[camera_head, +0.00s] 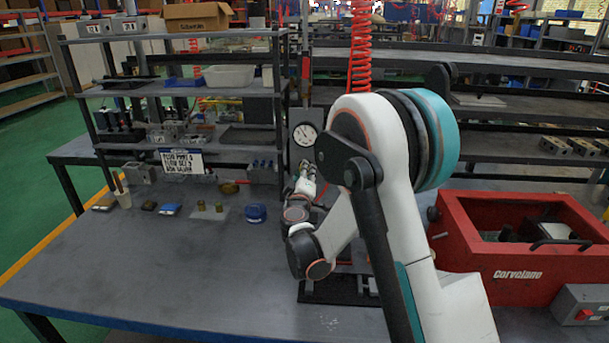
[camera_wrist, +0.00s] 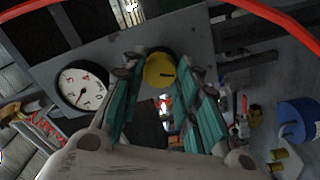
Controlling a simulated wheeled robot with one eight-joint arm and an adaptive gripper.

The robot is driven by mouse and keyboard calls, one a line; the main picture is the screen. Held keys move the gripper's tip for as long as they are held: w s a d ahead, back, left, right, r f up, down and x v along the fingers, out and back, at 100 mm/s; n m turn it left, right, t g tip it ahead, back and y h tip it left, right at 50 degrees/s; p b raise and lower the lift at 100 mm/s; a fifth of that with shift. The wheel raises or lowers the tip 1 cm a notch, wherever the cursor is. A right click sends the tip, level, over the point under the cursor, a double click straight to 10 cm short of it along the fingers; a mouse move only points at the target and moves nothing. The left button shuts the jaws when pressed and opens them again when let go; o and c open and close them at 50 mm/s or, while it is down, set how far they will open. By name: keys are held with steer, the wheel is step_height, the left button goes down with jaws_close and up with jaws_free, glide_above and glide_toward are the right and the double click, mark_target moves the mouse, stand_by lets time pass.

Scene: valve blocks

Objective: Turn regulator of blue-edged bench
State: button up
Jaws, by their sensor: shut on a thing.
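The blue-edged bench (camera_head: 150,277) fills the lower left of the head view. A round white gauge (camera_head: 305,135) is on the upright panel behind it. The same gauge shows at the left in the wrist view (camera_wrist: 85,85). The regulator is a yellow round knob with a dark mark (camera_wrist: 160,70) in the wrist view, between my fingertips. My gripper (camera_wrist: 161,73) is shut on the knob, one teal-padded finger on each side. In the head view my arm hides the knob, and my gripper (camera_head: 305,183) shows only in part below the gauge.
A red Corvelano box (camera_head: 515,290) stands at the right of the bench. A blue round part (camera_head: 256,213) and small brass parts (camera_head: 209,212) lie left of my arm. A red coiled hose (camera_head: 361,45) hangs above my arm. The front left of the bench is clear.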

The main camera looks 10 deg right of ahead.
steer(key=o, duration=1.1)
steer(key=shift+s, duration=0.1)
steer(key=v, duration=1.1)
steer(key=shift+s+a, duration=0.2)
steer(key=shift+s, duration=0.15)
